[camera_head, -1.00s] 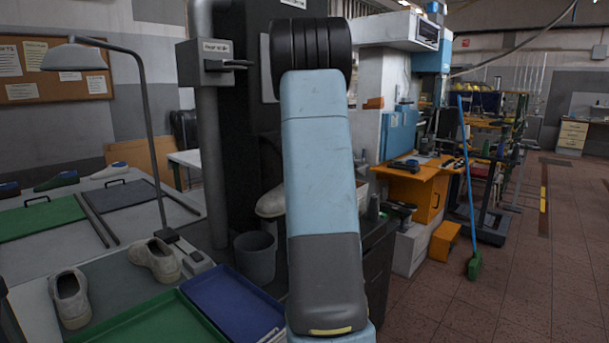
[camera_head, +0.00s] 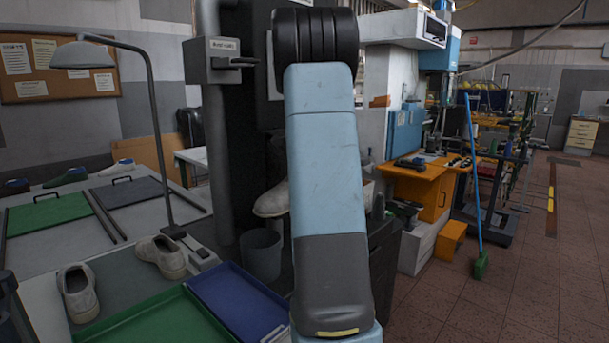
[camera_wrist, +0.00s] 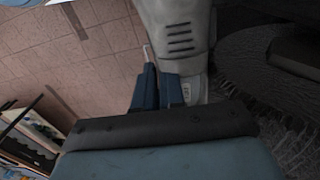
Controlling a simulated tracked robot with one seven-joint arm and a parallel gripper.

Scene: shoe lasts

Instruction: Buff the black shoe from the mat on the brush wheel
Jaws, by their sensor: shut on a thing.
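My gripper (camera_wrist: 161,88) shows its blue-grey fingers in the wrist view, shut on a light grey shoe (camera_wrist: 180,30) with dark lace-like bars. This shoe looks grey, not black. In the head view a pale shoe (camera_head: 269,202), probably the same one, shows left of my arm; my gripper is hidden there. In the wrist view a dark round thing with a bristly fringe, likely the brush wheel (camera_wrist: 275,62), stands right of the shoe. I cannot tell whether they touch. Two grey-beige shoes, one (camera_head: 78,291) and another (camera_head: 162,257), stand on the bench at the left.
A green tray (camera_head: 150,322) and a blue tray (camera_head: 235,300) lie at the bench front. A grey bin (camera_head: 261,254) stands below the held shoe. A lamp (camera_head: 150,95) rises over the bench. A broom (camera_head: 474,180) and open floor are at the right.

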